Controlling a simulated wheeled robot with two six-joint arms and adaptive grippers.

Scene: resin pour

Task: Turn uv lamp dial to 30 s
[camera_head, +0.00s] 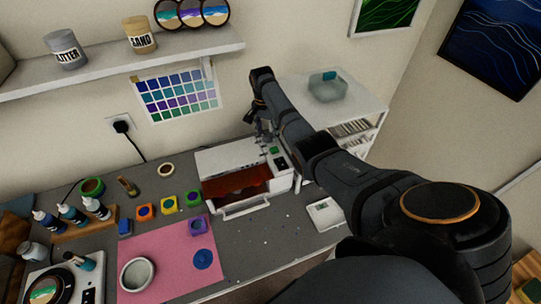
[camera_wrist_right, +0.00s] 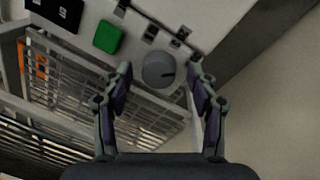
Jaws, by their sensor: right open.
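The UV lamp (camera_head: 222,158) is a white box with a red-brown front window, standing on the grey bench. Its grey round dial (camera_wrist_right: 158,70) shows in the right wrist view, with a dark pointer line and small dark marks beside it. I cannot read the setting. A green button (camera_wrist_right: 108,37) and a black display (camera_wrist_right: 55,12) sit left of the dial. My right gripper (camera_wrist_right: 158,80) is open, with its two fingers on either side of the dial; I cannot tell whether they touch it. In the head view my right gripper (camera_head: 263,130) is over the lamp's rear right part. My left gripper is out of view.
A white shelf unit (camera_head: 345,92) with a glass bowl stands right of the lamp. A small white scale (camera_head: 325,214) lies at the bench's right front. A pink mat (camera_head: 160,262), colour pots and bottles fill the left. A wall shelf (camera_head: 120,68) hangs above.

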